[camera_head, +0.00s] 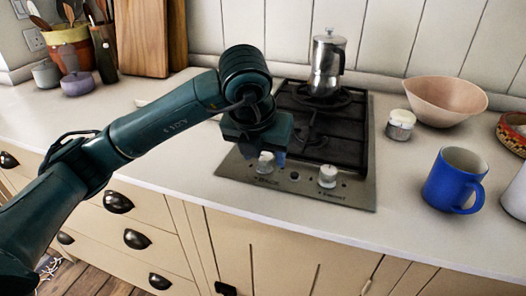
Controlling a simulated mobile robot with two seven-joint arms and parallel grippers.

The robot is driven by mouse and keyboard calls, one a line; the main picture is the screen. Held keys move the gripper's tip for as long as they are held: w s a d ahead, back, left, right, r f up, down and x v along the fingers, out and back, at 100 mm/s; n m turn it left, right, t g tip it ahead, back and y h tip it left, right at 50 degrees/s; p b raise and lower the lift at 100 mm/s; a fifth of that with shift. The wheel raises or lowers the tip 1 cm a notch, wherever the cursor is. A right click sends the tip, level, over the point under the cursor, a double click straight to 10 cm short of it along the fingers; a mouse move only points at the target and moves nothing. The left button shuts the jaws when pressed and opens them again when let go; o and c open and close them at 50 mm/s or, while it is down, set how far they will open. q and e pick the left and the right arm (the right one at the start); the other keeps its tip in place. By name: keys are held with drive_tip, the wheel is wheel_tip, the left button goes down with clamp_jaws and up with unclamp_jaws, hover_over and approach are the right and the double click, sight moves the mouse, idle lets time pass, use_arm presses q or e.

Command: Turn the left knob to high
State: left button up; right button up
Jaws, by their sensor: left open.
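The left knob (265,163) is a pale round knob on the steel front strip of the hob (345,191). A matching right knob (327,176) stands beside it on the same strip. My left arm reaches in from the left, and my left gripper (266,148) points down at the left knob. The gripper is open, with its fingers close above or around the knob; I cannot tell whether they touch it. The gripper hides part of the hob and the knob's top. The knob's setting is too small to read. My right gripper is not in view.
A moka pot (326,65) stands on the hob's back burner. To the right are a small lidded jar (400,126), a pink bowl (446,101) and a blue mug (454,182). Cutting boards (141,38) lean at the back left. The counter in front of the hob is clear.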

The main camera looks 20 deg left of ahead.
use_arm(q)
drive_tip(key=p+v, duration=0.1)
drive_tip(key=v, duration=1.2)
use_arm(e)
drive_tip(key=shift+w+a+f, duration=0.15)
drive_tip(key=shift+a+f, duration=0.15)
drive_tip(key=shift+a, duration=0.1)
use_arm(q)
drive_tip(key=shift+r, duration=0.1)
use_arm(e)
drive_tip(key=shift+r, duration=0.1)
